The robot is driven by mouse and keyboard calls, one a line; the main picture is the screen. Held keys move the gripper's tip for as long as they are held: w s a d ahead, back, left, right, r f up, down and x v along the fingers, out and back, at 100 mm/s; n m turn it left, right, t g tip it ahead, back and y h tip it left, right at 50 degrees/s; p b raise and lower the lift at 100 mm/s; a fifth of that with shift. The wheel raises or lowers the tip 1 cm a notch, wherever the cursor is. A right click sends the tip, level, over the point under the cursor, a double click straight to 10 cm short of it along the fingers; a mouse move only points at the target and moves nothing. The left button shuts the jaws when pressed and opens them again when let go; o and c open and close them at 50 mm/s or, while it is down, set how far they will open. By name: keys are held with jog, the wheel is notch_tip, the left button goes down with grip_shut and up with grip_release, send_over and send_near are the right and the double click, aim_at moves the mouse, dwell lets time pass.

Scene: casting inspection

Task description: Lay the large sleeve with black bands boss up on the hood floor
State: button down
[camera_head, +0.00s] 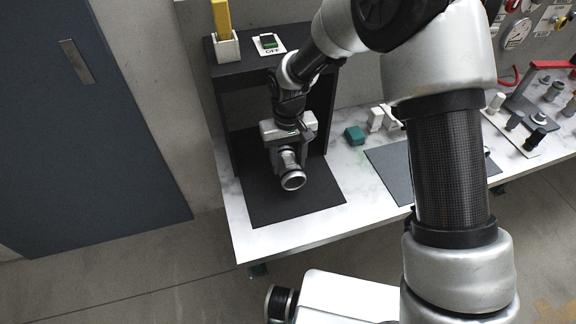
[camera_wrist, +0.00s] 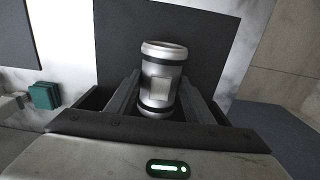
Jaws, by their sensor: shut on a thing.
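The large sleeve (camera_head: 292,179) is a silver hollow cylinder with black bands, and it is in my gripper (camera_head: 287,157) over the dark hood floor (camera_head: 262,207). In the wrist view the sleeve (camera_wrist: 162,80) stands out between the two fingers of my gripper (camera_wrist: 160,100), which are shut on it. A flat, pale square patch shows on the side facing the wrist camera. Its open end points away from the wrist. In the head view the sleeve is tilted, with its open end toward the camera. I cannot tell whether it touches the floor.
The black hood (camera_head: 228,95) stands around and above my forearm. A teal block (camera_head: 355,135) and a grey mat (camera_head: 390,170) lie right of the hood. Several small parts stand at far right.

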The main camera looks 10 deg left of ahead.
aim_at(288, 167)
jog(key=shift+w+a+f, duration=0.1)
jog(key=shift+f, duration=0.55)
jog(key=shift+w+a+f, duration=0.1)
jog(key=shift+f, duration=0.55)
jog(key=shift+f, duration=0.1)
jog(key=shift+f, duration=0.15)
jog(key=c, duration=0.9)
grip_release()
jog(key=shift+d, duration=0.1)
notch_tip(288, 167, up, 12)
jog(key=shift+r, duration=0.25)
